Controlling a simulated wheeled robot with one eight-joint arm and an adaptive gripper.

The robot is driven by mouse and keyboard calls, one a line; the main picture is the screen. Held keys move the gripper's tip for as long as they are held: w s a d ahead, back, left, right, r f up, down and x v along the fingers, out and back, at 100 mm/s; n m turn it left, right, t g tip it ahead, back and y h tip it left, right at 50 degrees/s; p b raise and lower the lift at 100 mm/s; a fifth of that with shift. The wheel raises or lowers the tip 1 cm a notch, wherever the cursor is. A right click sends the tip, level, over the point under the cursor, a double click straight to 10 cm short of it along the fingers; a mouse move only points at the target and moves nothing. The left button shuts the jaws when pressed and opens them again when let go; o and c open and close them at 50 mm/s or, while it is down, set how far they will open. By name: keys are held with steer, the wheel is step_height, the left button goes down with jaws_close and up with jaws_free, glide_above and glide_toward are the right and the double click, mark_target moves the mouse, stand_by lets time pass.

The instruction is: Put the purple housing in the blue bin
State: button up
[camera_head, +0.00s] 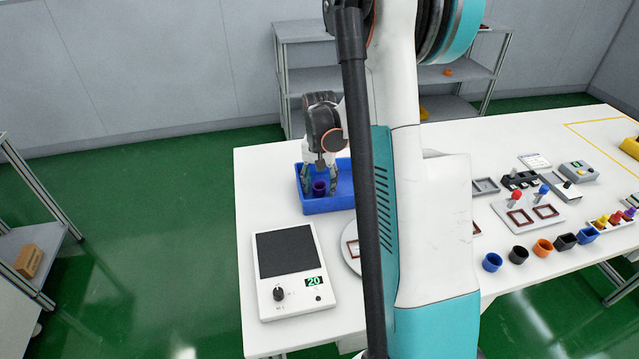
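The blue bin (331,205) stands at the far left part of the white table. The purple housing (319,188), a small cup shape, is inside the bin's outline, near its front wall. My gripper (319,180) points down into the bin, with its two fingers spread on either side of the housing. The fingers look open, with a small gap to the housing. Whether the housing touches the bin floor is hard to tell. My arm hides the bin's right end.
A white scale (288,268) reading 20 lies in front of the bin. Several housings, including a blue one (492,262) and an orange one (543,248), stand in a row at the right. Fixtures with small trays (528,212) lie behind them. Shelves (300,60) stand at the back.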

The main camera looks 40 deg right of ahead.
step_height(320, 180, up, 12)
steer(key=p, duration=0.4)
steer(key=shift+r, duration=0.15)
